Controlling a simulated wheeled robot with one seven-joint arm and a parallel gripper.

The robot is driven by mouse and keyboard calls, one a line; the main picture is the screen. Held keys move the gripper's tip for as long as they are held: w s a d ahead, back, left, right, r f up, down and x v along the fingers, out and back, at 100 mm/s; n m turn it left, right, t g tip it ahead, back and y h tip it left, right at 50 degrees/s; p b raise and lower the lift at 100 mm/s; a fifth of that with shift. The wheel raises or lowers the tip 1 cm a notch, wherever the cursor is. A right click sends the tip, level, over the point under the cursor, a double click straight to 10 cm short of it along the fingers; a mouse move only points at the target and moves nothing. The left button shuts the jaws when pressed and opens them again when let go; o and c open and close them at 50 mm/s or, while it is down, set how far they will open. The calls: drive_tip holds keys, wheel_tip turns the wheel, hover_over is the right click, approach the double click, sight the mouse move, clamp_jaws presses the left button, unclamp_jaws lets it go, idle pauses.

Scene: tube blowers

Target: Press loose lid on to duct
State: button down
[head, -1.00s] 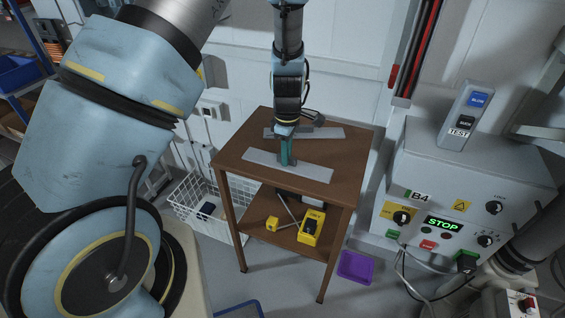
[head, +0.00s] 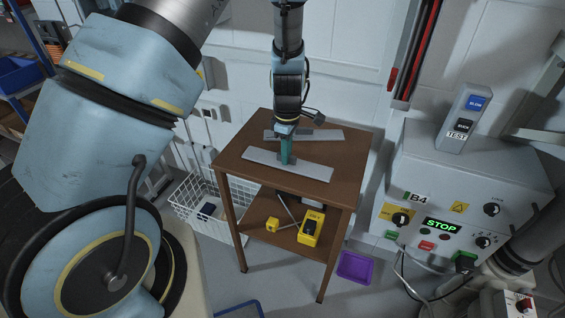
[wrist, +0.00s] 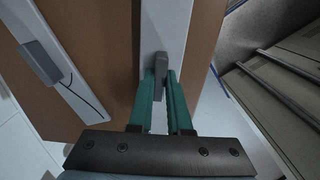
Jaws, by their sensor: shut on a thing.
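Two long pale grey strips lie on the brown table: a front strip (head: 262,158) and a back strip (head: 325,134). I cannot tell for sure which is the lid and which the duct. My gripper (head: 287,158) points down over the front strip. In the wrist view my gripper (wrist: 160,82) has its teal fingers shut on a dark grey upright block (wrist: 160,66), which stands over one strip (wrist: 163,25). The other strip (wrist: 60,50) has a grey box (wrist: 40,62) and a thin dark cable by it. The block's lower end is hidden by the fingers.
The brown table (head: 226,160) has a lower shelf with yellow devices (head: 311,228). A white wire basket (head: 205,208) stands at left, a purple tray (head: 355,266) on the floor, and a grey control cabinet (head: 480,180) reading STOP at right. The wall is close behind the table.

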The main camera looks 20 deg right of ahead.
drive_tip(key=shift+r+p, duration=1.9)
drive_tip(key=shift+r, duration=0.5)
drive_tip(key=shift+f, duration=0.1)
